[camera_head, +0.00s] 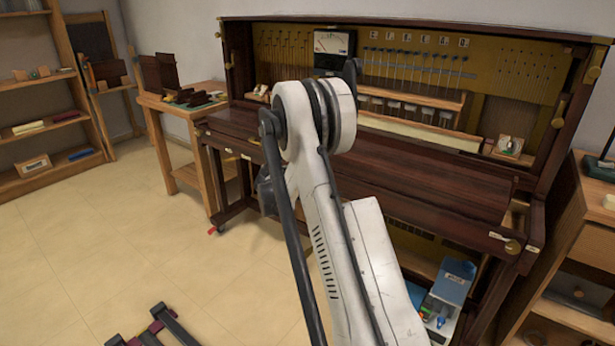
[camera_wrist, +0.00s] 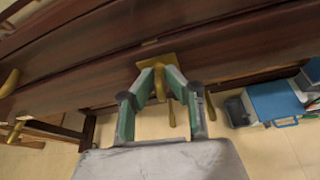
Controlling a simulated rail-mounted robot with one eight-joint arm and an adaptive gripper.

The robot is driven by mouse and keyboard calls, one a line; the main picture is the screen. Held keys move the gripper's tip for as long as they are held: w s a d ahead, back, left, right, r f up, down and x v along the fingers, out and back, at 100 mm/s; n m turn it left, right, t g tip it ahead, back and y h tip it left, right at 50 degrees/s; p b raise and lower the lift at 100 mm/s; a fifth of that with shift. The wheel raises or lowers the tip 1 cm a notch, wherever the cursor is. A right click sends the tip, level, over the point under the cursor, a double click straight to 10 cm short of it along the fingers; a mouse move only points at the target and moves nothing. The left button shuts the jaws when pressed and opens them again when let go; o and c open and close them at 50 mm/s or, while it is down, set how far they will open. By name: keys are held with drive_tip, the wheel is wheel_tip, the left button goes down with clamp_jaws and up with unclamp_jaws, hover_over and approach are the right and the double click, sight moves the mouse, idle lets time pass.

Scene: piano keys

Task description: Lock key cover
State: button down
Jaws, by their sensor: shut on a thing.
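The key cover (camera_head: 425,185) is a long dark reddish-brown board across the front of the upright piano, lying flat in the head view. Its front edge fills the upper part of the wrist view. A brass lock plate (camera_wrist: 148,64) sits on that front edge, with a brass lever (camera_wrist: 176,82) hanging below it. My gripper (camera_wrist: 172,84) has its two grey-green fingers around the lever, just under the plate, and is shut on it. In the head view my arm hides the gripper and the lock.
A blue and white box (camera_head: 450,285) stands on the floor under the piano's right side; it also shows in the wrist view (camera_wrist: 273,100). A wooden side table (camera_head: 168,118) stands left of the piano and a cabinet (camera_head: 580,235) right. The floor at front left is mostly clear.

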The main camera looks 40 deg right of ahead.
drive_tip(key=m+t+b, duration=0.1)
drive_tip(key=m+t, duration=0.1)
drive_tip(key=m, duration=0.1)
drive_tip(key=shift+s+f, duration=0.1)
drive_tip(key=m+t+b, duration=0.1)
drive_tip(key=m, duration=0.1)
drive_tip(key=shift+f+m+t, duration=0.1)
drive_tip(key=shift+m+t, duration=0.2)
drive_tip(key=shift+t, duration=0.1)
drive_tip(key=m+t+b, duration=0.1)
drive_tip(key=m, duration=0.2)
drive_tip(key=shift+s+t+h, duration=0.1)
drive_tip(key=shift+t+h, duration=0.2)
drive_tip(key=shift+t, duration=0.1)
drive_tip(key=shift+m+t+h, duration=0.4)
drive_tip(key=shift+m, duration=1.3)
drive_tip(key=c, duration=1.8)
unclamp_jaws()
drive_tip(key=shift+c, duration=0.2)
